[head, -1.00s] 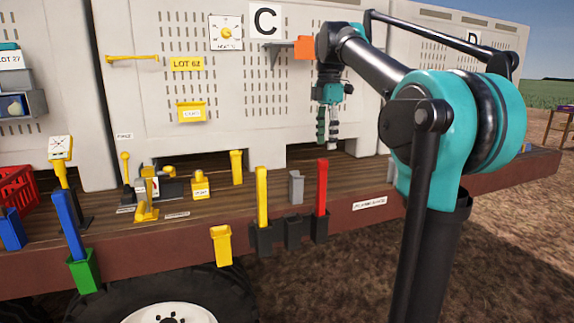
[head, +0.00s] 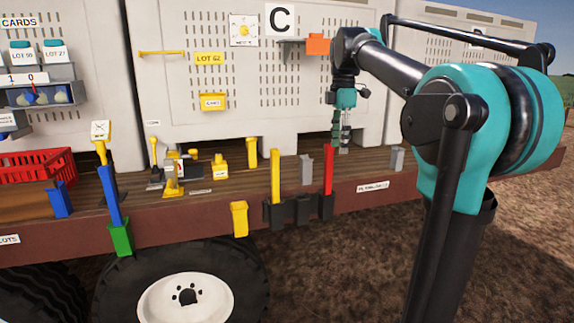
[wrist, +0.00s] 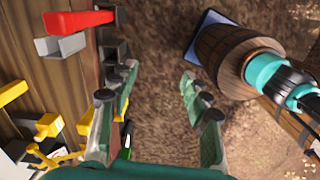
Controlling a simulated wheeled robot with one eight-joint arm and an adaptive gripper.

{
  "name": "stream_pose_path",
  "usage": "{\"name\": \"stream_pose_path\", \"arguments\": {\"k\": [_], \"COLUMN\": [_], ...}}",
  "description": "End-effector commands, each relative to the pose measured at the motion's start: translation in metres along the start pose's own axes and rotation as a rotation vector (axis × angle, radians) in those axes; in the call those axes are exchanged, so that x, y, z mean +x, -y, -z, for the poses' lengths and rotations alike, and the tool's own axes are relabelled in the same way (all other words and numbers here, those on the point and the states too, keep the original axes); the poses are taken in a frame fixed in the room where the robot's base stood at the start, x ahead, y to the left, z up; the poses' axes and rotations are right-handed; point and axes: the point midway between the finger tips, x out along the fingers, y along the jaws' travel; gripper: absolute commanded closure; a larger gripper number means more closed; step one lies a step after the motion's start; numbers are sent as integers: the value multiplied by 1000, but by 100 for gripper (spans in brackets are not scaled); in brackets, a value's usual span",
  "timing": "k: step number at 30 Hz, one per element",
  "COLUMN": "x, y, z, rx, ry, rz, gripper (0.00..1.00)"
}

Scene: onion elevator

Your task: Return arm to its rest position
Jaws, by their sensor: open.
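My gripper (head: 341,142) hangs from my teal and black arm at the right of the head view, pointing down in front of the white panel marked C (head: 280,20). In the wrist view my gripper (wrist: 160,95) shows two green fingers spread apart with nothing between them. Bare brown ground lies below the gap. In the head view the gripper appears to the right of the red upright bar (head: 328,170); that bar also shows in the wrist view (wrist: 78,20), left of the fingers. Whether the fingers touch anything behind cannot be told, but none is seen.
A wooden deck (head: 130,205) carries yellow fixtures (head: 172,185), a yellow bar (head: 275,175), a grey holder (head: 306,170) and a red crate (head: 35,167). A blue bar stands in a green holder (head: 120,238). A wheel (head: 185,297) sits below. Open ground lies at the right.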

Motion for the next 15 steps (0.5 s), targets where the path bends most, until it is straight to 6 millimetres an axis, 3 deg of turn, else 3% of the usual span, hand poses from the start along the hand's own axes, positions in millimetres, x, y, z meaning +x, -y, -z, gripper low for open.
{"name": "stream_pose_path", "arguments": {"k": [8,11,15], "x": [49,74,122], "y": [7,13,28], "z": [-4,-6,-8], "rx": [204,309,508], "ry": [1,-2,-12], "rz": [-41,-62,-101], "gripper": [52,52,52]}}
